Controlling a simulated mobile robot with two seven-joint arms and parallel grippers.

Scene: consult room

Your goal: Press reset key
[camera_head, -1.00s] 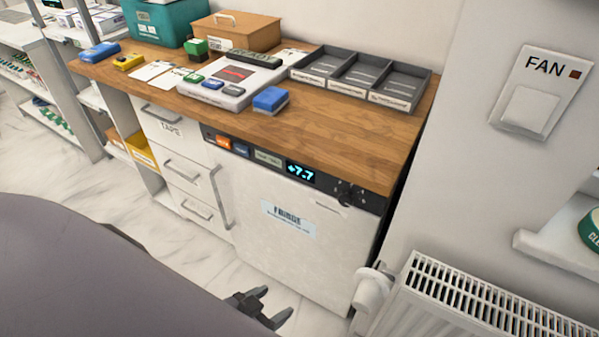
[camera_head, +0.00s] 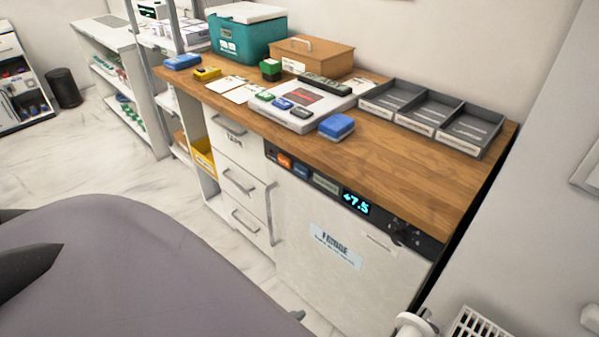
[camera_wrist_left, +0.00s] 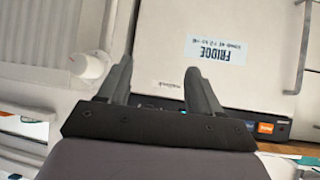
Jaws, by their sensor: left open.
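The fridge (camera_head: 340,270) under the wooden counter has a dark control strip along its top edge. The strip carries an orange key (camera_head: 284,160), a blue key (camera_head: 300,170), a pale grey-green key (camera_head: 326,184), a display (camera_head: 356,202) reading +7.5 and a dark control cluster (camera_head: 405,233). The key lettering is too small to read, so I cannot tell which is reset. In the wrist view my left gripper (camera_wrist_left: 158,66) is open and empty in front of the upside-down fridge door; the orange key (camera_wrist_left: 265,128) shows lower right. My right gripper is not in view.
The counter (camera_head: 400,170) holds a grey three-part tray (camera_head: 440,140), a blue block (camera_head: 337,126), a teal box (camera_head: 245,38) and a wooden box (camera_head: 313,60). A radiator (camera_head: 480,324) and white valve (camera_wrist_left: 88,65) stand beside the fridge.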

